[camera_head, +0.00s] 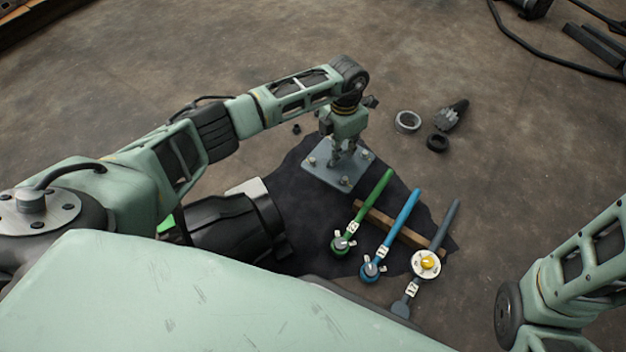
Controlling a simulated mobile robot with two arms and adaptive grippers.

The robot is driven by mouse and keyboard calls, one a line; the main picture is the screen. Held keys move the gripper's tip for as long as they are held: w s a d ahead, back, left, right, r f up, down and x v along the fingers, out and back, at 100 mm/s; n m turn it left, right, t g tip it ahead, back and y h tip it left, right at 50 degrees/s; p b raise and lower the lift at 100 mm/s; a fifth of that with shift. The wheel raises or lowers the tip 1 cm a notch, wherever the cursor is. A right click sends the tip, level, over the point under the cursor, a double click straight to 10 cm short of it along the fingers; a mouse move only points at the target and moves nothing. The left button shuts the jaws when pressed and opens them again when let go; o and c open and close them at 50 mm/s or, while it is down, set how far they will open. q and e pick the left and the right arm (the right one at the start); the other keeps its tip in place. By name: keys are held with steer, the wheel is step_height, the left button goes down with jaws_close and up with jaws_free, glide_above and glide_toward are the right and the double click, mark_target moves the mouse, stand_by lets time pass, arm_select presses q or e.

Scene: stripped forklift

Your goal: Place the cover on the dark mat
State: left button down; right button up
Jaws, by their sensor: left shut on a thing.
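The cover (318,172) is a flat grey-blue square plate with round bolts near its corners. My left gripper (343,158) points down over its middle and is shut on it, hiding the centre. The dark mat (292,205) is a ragged-edged black sheet on the floor. The cover overlaps the mat's upper part in this view; I cannot tell whether it touches the mat or hangs just above. My right arm shows at the lower right, but its gripper is out of view.
Green (372,198), blue (402,222) and grey (447,226) tagged tools lie across a wooden strip (392,226), right of the cover. A metal ring (407,122), a black ring (437,143) and a gear part (452,115) lie beyond. A black cable (530,55) crosses the upper right floor.

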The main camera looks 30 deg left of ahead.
mark_target(317, 165)
arm_select(q)
steer(key=s+a+f+b, duration=0.1)
steer(key=s+a+f, duration=0.1)
steer(key=s+a+f+b, duration=0.2)
steer(key=shift+s+a+f, duration=0.15)
steer(key=shift+s+a, duration=0.1)
steer(key=shift+a, duration=0.05)
steer(key=shift+s+a+f+b, duration=0.15)
steer(key=shift+s+a+b, duration=0.2)
step_height(317, 165, down, 4)
steer(key=b, duration=0.4)
steer(key=c, duration=1.8)
jaws_free()
steer(key=shift+s, duration=0.1)
steer(key=shift+c, duration=0.2)
